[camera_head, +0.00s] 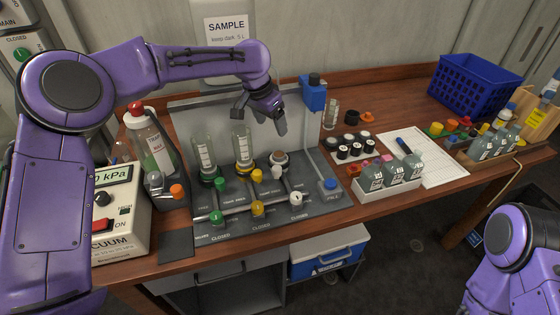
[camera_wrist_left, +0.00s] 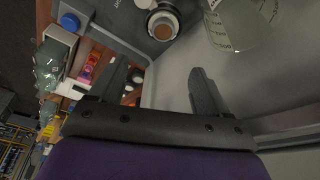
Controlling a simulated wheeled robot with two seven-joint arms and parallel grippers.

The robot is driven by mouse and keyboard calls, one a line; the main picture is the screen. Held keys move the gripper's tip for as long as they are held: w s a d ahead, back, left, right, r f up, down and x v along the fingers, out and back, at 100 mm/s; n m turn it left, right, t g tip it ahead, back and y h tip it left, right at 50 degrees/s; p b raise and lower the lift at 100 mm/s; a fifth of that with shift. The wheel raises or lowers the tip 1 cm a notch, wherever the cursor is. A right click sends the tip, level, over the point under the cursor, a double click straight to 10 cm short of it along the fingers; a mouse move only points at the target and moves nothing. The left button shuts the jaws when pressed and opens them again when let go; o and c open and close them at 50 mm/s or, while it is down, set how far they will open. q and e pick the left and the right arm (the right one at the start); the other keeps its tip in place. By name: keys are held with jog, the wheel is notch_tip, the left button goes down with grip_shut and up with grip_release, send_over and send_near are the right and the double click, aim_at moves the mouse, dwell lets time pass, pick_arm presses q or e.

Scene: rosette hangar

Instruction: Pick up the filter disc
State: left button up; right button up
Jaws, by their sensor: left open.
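A round tan-brown disc, which looks like the filter disc (camera_wrist_left: 163,28), sits in a white-rimmed round holder at the top of the left wrist view. In the head view it appears as a small brownish round top (camera_head: 279,157) on the third station of the grey manifold panel (camera_head: 325,205). My left gripper (camera_head: 261,118) is open and empty above the panel, apart from the disc and a little to its left. Its two fingers also show in the left wrist view (camera_wrist_left: 160,85), spread apart. My right gripper is out of view.
Two glass funnels (camera_head: 242,146) (camera_head: 204,154) stand left of the disc. A blue-topped post (camera_head: 313,94) rises on the right. A wash bottle (camera_head: 150,145) and vacuum unit (camera_head: 120,215) stand at left; a vial tray (camera_head: 388,184), paper sheet (camera_head: 432,160) and blue crate (camera_head: 472,84) at right.

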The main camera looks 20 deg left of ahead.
pick_arm(q)
notch_tip(320, 180, down, 3)
jog(key=b, duration=0.2)
jog(key=p, duration=0.1)
send_over(278, 154)
jog(key=s, duration=0.2)
notch_tip(278, 154, down, 4)
jog(key=shift+a+f, duration=0.15)
jog(key=x, duration=0.1)
jog(key=p+x, duration=0.1)
jog(key=x, duration=0.1)
jog(key=p+x, duration=0.1)
jog(key=x, duration=0.1)
jog(key=shift+a, duration=0.3)
jog(key=shift+w+f, duration=0.1)
jog(key=shift+f, duration=0.3)
jog(key=c, duration=1.1)
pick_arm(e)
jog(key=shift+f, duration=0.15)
